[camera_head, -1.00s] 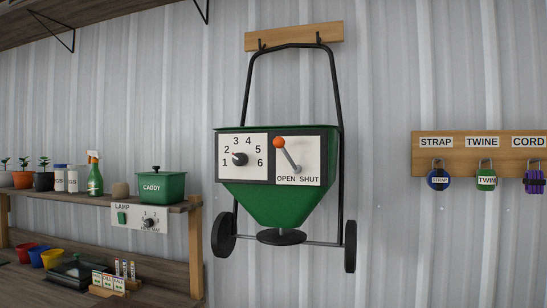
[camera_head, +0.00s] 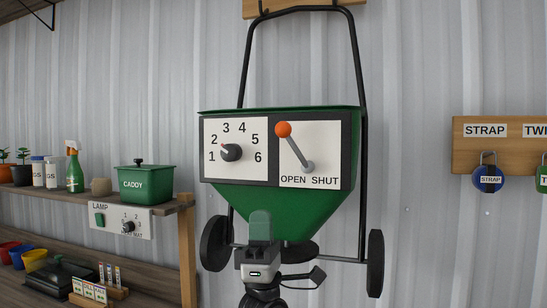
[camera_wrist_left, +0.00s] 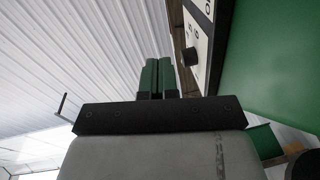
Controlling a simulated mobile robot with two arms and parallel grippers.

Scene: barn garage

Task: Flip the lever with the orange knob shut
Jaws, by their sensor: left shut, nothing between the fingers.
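The lever (camera_head: 296,149) with the orange knob (camera_head: 283,129) is on the right white panel (camera_head: 325,150) of the green spreader hopper. It leans up and left from its pivot, toward the OPEN side; SHUT is printed at the lower right. My left gripper (camera_head: 260,216) is in front of the lower hopper, below the panels and apart from the lever. Its green fingers are together and empty. In the left wrist view the closed fingers (camera_wrist_left: 158,76) point up beside the hopper (camera_wrist_left: 275,65). The lever is not seen there. My right gripper is not in view.
A numbered dial (camera_head: 231,152) sits left of the lever. The spreader hangs on the wall by its black handle (camera_head: 362,75). A shelf with a green caddy (camera_head: 146,184) stands at left. Tagged hooks with a blue strap (camera_head: 488,180) are at right.

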